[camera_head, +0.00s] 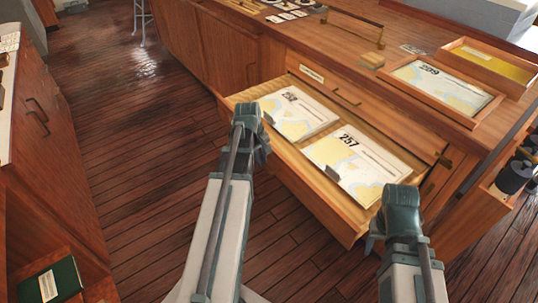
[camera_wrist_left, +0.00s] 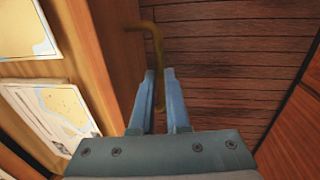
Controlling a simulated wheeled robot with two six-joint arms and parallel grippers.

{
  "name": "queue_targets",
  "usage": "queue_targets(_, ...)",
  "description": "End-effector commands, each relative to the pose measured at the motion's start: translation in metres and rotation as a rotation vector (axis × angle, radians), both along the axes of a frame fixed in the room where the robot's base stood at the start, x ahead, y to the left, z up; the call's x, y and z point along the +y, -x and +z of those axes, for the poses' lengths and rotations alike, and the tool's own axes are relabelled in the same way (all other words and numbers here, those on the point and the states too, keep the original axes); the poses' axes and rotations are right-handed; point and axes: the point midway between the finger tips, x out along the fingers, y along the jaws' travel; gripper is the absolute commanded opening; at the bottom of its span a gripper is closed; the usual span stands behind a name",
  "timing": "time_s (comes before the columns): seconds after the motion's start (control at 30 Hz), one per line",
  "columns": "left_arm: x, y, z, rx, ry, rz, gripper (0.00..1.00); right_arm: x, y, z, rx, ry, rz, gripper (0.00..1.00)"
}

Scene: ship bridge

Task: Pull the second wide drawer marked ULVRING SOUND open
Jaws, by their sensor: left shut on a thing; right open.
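A wide wooden drawer (camera_head: 335,205) stands pulled out of the chart cabinet, with flat charts (camera_head: 365,160) inside, one marked 257. Its front face and any label on it are turned away from the head view, so I cannot read ULVRING SOUND. My left gripper (camera_head: 252,120) is at the drawer's front edge. In the left wrist view, its fingers (camera_wrist_left: 160,85) are shut on a brass handle (camera_wrist_left: 156,40) on the drawer front. My right gripper (camera_head: 402,200) is open and empty, near the drawer's right front corner; its fingertips are hard to see.
A closed drawer with a pale label (camera_head: 312,73) and brass handle (camera_head: 346,98) is above the open one. Framed chart trays (camera_head: 450,112) lie on the cabinet top. A wooden cabinet (camera_head: 45,185) stands at left, with a green book (camera_head: 50,282). Clear plank floor (camera_head: 140,170) lies between.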

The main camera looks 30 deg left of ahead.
Motion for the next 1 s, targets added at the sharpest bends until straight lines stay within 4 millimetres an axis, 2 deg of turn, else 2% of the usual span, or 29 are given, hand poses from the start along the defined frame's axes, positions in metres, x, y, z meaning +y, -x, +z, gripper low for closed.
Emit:
queue_targets(0.17, -0.001, -0.004, 0.000, -0.006, 0.002, -0.002, 0.00, 0.000, 0.000, 0.000, 0.000, 0.000, 0.000, 0.50)
queue_targets(0.2, -0.001, -0.004, 0.000, -0.006, 0.002, -0.002, 0.15, 0.000, 0.000, 0.000, 0.000, 0.000, 0.000, 0.50)
queue_targets(0.37, -0.001, -0.004, 0.000, -0.006, 0.002, -0.002, 0.43, 0.000, 0.000, 0.000, 0.000, 0.000, 0.000, 0.50)
queue_targets(0.77, -0.001, -0.003, 0.003, -0.006, 0.002, -0.002, 0.43, 0.000, 0.000, 0.003, 0.000, 0.000, 0.000, 0.50)
queue_targets(1.0, 0.000, 0.000, 0.022, -0.006, 0.002, -0.001, 0.43, 0.000, 0.000, 0.022, 0.000, 0.000, 0.000, 0.50)
